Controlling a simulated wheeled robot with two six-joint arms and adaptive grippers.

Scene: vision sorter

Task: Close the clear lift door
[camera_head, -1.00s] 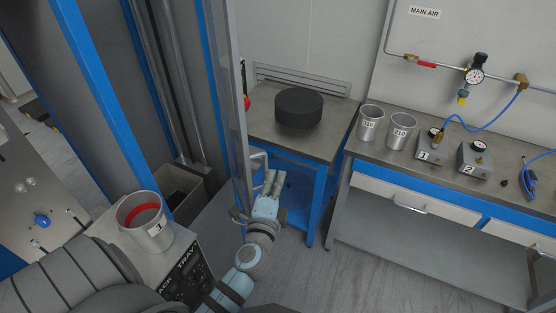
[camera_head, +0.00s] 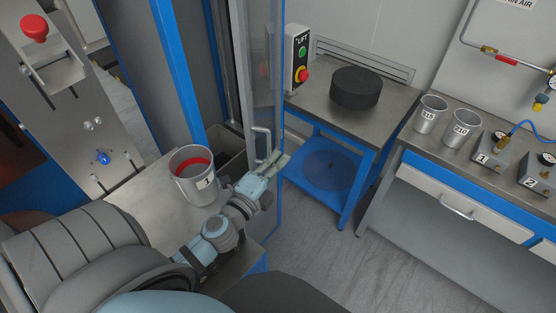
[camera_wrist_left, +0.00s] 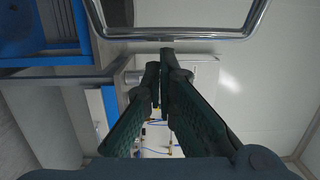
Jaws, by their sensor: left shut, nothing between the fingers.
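The clear lift door (camera_head: 265,85) is a tall see-through panel seen at a steep angle right of the lift's blue post. Its metal handle (camera_head: 266,145) is a bent bar on the panel. My left gripper (camera_head: 275,159) is shut and empty, with its fingertips beside the lower part of the handle. In the left wrist view the shut fingers (camera_wrist_left: 165,62) point at the handle's bar (camera_wrist_left: 185,36), which crosses the top of the picture. I cannot tell whether they touch. The door stands at an angle to the lift opening. My right gripper is not in view.
A lift button box (camera_head: 299,60) and a black round block (camera_head: 356,88) are on the steel table behind the door. A bench (camera_head: 440,150) with two cups is at the right.

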